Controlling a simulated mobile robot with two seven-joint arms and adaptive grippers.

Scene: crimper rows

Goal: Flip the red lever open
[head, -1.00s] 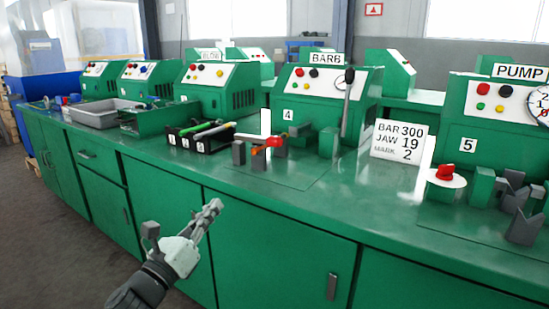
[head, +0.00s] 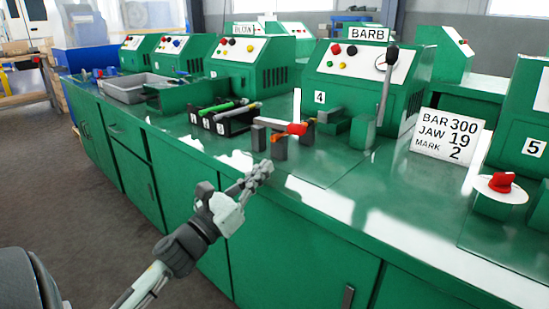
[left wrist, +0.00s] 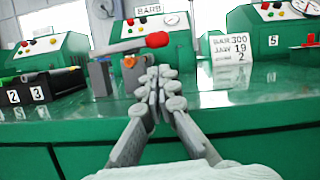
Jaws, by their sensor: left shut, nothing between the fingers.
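The red lever (head: 297,128) has a rounded red end and lies roughly level over grey blocks (head: 259,137) in front of machine 4. In the left wrist view the red lever (left wrist: 157,40) shows above and beyond the fingertips, its red end to the right, with an orange part below it. My left gripper (head: 262,172) is shut and empty at the counter's front edge, nearer me than the lever and apart from it. The shut fingers of my left gripper (left wrist: 157,78) point toward the blocks. My right gripper is not in view.
A black numbered bin (head: 222,121) with green-handled tools stands left of the blocks. A white sign (head: 447,136) and a red knob (head: 501,182) are to the right. A tall dark-knobbed handle (head: 386,85) rises beside machine 4. The counter front between sign and blocks is clear.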

